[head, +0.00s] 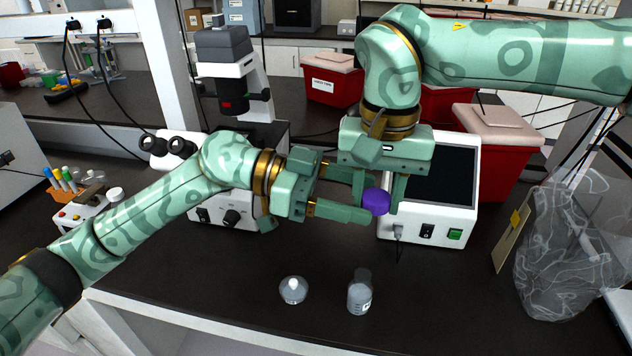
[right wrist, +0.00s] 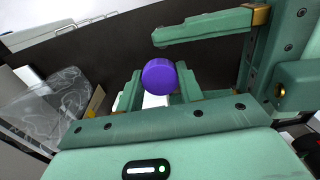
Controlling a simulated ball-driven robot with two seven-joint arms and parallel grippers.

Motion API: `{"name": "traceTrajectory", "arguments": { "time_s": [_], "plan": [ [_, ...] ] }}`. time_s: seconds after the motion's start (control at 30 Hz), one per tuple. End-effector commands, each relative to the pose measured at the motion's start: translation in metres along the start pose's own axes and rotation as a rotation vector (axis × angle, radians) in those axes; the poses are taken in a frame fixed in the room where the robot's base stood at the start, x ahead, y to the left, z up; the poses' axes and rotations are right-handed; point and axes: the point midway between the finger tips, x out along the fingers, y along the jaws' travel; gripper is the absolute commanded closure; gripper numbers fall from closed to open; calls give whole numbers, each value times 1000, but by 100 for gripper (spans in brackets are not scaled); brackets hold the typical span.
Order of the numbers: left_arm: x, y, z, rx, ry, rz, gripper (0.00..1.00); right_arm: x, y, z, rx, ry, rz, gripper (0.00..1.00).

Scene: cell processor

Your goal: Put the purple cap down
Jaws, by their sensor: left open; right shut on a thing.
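The purple cap (head: 376,202) is held between the fingertips of my right gripper (head: 379,190), which points down over the black bench. It also shows between the two fingers in the right wrist view (right wrist: 158,76). My left gripper (head: 360,198) is open and comes in from the left, with its fingers close beside the cap. In the right wrist view its fingers are spread at the upper right. I cannot tell whether they touch the cap. A small grey bottle (head: 361,294) and a rounded container (head: 293,290) stand on the bench nearer the front.
A microscope (head: 232,75) is behind my left arm. A clear bag (head: 570,250) is at the right, and red bins (head: 505,150) are behind. The front bench (head: 220,285) left of the containers is clear.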

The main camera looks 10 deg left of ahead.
Motion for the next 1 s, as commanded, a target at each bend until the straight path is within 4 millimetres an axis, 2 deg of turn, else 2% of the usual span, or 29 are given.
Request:
{"name": "traceTrajectory", "arguments": {
  "time_s": [0.1,0.23,0.37,0.6,0.63,0.7,0.8,0.93,0.97,1.0],
  "plan": [
    [21,0,-1,1,3,2,38,0,0,0,0,0,0,91],
    [36,0,-1,0,2,0,38,0,0,0,0,0,0,91],
    [43,0,-1,0,1,-1,38,0,0,0,0,0,0,91],
    [44,0,-1,1,1,-2,38,0,0,0,0,0,0,91],
    [44,0,-1,0,1,-2,40,0,0,0,0,0,0,91],
    [44,0,-1,1,1,-2,60,0,0,0,0,0,0,91],
    [44,0,-1,0,2,0,84,0,0,0,1,1,0,91],
    [44,1,-1,-1,2,3,84,0,1,-2,2,5,0,91],
    [44,1,-1,-1,2,4,84,0,1,-2,2,6,0,55],
    [44,1,-1,-1,2,4,84,0,1,-2,2,6,0,44]
  ]
}}
